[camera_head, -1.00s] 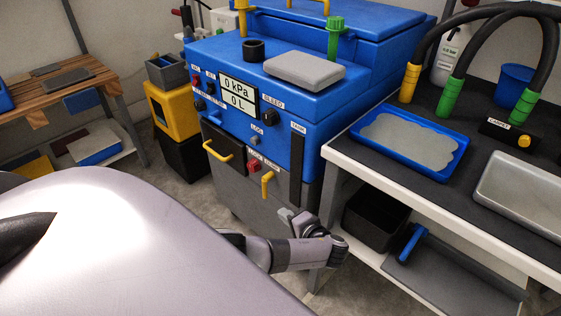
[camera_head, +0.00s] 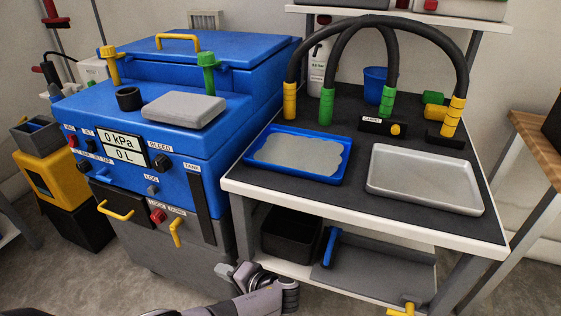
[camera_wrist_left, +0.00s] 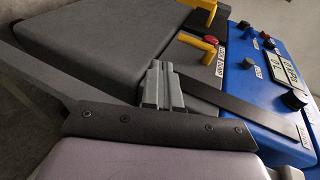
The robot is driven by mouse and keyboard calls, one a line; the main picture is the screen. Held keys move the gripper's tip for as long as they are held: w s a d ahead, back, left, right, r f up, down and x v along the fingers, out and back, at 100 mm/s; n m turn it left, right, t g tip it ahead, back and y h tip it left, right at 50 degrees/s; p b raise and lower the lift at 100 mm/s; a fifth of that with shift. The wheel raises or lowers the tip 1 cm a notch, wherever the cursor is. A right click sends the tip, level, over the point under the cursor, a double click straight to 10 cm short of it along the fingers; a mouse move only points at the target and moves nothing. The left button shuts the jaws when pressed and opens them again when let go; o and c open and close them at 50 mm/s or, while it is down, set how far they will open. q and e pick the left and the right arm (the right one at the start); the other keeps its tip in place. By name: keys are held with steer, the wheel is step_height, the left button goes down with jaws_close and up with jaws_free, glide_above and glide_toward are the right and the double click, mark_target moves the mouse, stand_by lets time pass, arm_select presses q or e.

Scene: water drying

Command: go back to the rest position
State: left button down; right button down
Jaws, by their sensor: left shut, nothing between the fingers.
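My left gripper (camera_head: 224,270) is low in the head view, in front of the blue and grey machine (camera_head: 150,185) and left of the bench's lower shelf. Its fingers are shut and empty. In the left wrist view, the grey fingers (camera_wrist_left: 162,86) are together, with the machine's grey lower front (camera_wrist_left: 95,50) and blue panel (camera_wrist_left: 245,85) behind them. I cannot tell the exact gap to the machine. My right gripper is in neither view.
A bench (camera_head: 340,212) stands right of the machine, with a blue tray (camera_head: 252,160), a metal tray (camera_head: 425,180) and black hoses (camera_head: 335,55) on top. A black bin (camera_head: 290,232) sits beneath. A wooden table (camera_head: 541,140) is at far right. Grey floor (camera_head: 75,280) shows at lower left.

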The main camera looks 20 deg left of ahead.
arm_select(q)
steer(key=s+d+f+g+h, duration=0.1)
steer(key=s+d+f+h, duration=0.1)
steer(key=s+d+h, duration=0.3)
steer(key=s+d+f+g+h, duration=0.1)
steer(key=s+d+f+h, duration=0.25)
steer(key=s, duration=0.45)
steer(key=s+a+r+t+h, duration=0.1)
steer(key=s+a+r+h, duration=0.15)
steer(key=s+r, duration=0.4)
steer(key=s+a+r+t+h, duration=0.1)
steer(key=s+r+h, duration=0.25)
steer(key=r, duration=0.65)
steer(key=w+d+f+t+h, duration=0.2)
steer(key=w+d+f+t, duration=0.3)
steer(key=w+f+t, duration=0.2)
step_height(320, 180, up, 16)
steer(key=a+p, duration=0.1)
steer(key=p, duration=1.7)
steer(key=shift+s+a+y+p, duration=0.2)
steer(key=shift+a+y+p, duration=0.15)
steer(key=shift+p, duration=0.05)
steer(key=shift+r, duration=0.1)
